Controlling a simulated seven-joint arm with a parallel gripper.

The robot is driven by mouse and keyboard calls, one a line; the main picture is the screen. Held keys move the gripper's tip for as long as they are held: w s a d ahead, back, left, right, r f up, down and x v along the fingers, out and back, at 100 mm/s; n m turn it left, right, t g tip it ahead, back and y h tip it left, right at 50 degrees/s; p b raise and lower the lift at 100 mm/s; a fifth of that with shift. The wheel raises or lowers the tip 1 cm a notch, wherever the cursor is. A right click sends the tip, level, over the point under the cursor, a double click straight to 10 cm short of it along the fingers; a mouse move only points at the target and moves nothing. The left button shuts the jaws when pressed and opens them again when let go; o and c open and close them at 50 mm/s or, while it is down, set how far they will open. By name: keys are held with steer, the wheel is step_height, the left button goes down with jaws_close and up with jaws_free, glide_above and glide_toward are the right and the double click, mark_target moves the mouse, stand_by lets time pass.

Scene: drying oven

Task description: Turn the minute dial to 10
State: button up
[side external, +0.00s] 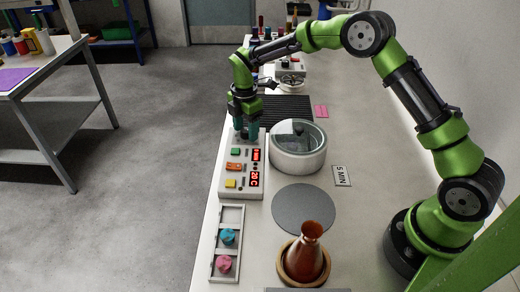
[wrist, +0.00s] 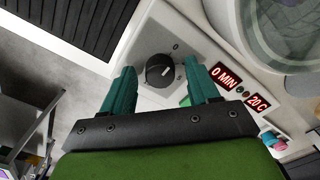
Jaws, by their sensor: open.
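The minute dial (wrist: 160,70) is a round black knob with a white pointer mark, on the white control panel (side external: 228,182). In the side view the dial is hidden behind my gripper. The red display (wrist: 226,76) reads 0 MIN, and the one beside it (wrist: 258,102) reads 20 C. My gripper (wrist: 162,88) has teal fingers, open, one on either side of the dial as the wrist view sees it. I cannot tell whether they touch it. In the side view my gripper (side external: 246,134) points down at the panel's far end.
A round glass-lidded oven (side external: 298,165) stands right of the panel. A 5 MIN card (side external: 341,176), grey disc (side external: 304,208), brown flask (side external: 306,255) and tray (side external: 215,240) with pink and teal pieces are nearby. A black ribbed mat (side external: 285,110) lies beyond.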

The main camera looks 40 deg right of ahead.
steer(key=c, duration=1)
steer(key=shift+c, duration=0.2)
